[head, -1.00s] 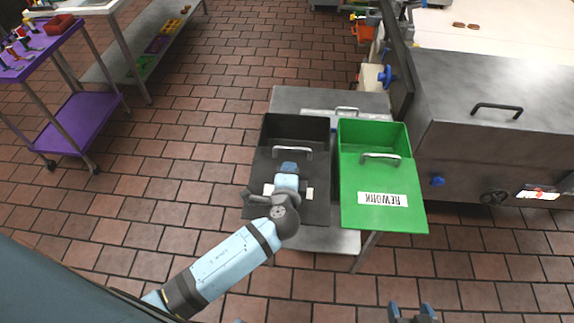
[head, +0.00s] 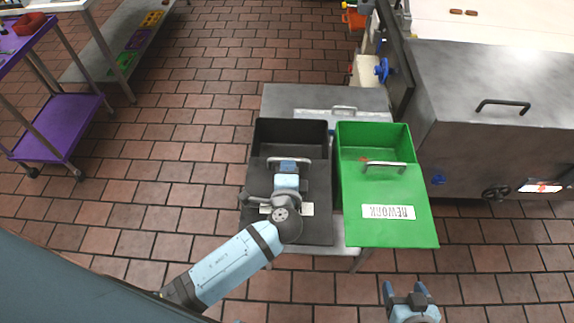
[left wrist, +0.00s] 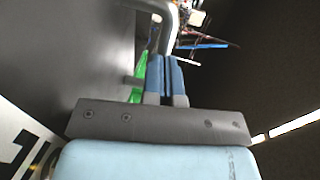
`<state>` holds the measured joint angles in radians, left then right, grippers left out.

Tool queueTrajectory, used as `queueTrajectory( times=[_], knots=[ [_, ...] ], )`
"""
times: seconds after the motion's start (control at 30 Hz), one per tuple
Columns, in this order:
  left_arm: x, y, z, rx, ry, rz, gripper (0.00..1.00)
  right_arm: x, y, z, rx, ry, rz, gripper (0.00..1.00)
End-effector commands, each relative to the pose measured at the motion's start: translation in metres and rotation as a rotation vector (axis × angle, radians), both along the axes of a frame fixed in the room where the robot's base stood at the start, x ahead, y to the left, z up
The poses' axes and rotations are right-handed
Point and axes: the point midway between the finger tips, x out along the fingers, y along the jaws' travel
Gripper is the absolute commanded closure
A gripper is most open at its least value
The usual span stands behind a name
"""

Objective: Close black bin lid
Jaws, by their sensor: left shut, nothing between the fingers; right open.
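The black bin (head: 270,133) stands on a grey metal table, its interior showing at the back. Its black lid (head: 318,228) covers the front part and bears a metal handle (head: 300,161) and a white label partly hidden by my arm. My left gripper (head: 288,163) is over the lid at the handle. In the left wrist view its blue fingers (left wrist: 167,78) are shut together with nothing between them, close beside the grey handle bar (left wrist: 166,30); contact cannot be told. My right gripper (head: 408,292) is open and empty at the bottom, away from the bin.
A green bin (head: 350,131) with a REWORK lid (head: 388,232) stands right beside the black bin. A large grey metal machine (head: 480,130) is at the right. A purple cart (head: 60,122) stands at the left. The tiled floor between is clear.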

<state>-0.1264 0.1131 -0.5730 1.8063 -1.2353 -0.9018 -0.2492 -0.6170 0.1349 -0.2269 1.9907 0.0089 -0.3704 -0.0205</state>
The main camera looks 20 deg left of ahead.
Motion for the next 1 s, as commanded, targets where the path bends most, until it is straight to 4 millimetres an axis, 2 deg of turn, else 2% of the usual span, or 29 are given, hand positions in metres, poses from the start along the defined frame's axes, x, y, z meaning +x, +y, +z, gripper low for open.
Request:
queueTrajectory(
  times=[0.27, 0.47, 0.8, 1.0],
  knots=[
    [0.001, 0.000, 0.000, 0.000, 0.000, 0.000, 1.00, -0.001, 0.000, -0.001, -0.001, 0.002, 0.001, 0.29],
    [0.018, 0.005, 0.000, 0.001, -0.003, 0.002, 1.00, -0.001, 0.000, -0.003, -0.001, 0.002, 0.001, 0.29],
    [0.098, 0.028, 0.000, 0.000, -0.004, 0.002, 1.00, -0.002, 0.001, -0.015, 0.001, 0.007, 0.003, 0.29],
    [0.137, 0.039, -0.001, 0.000, -0.003, 0.001, 1.00, -0.002, 0.004, -0.022, 0.004, 0.010, 0.008, 0.29]
  ],
)
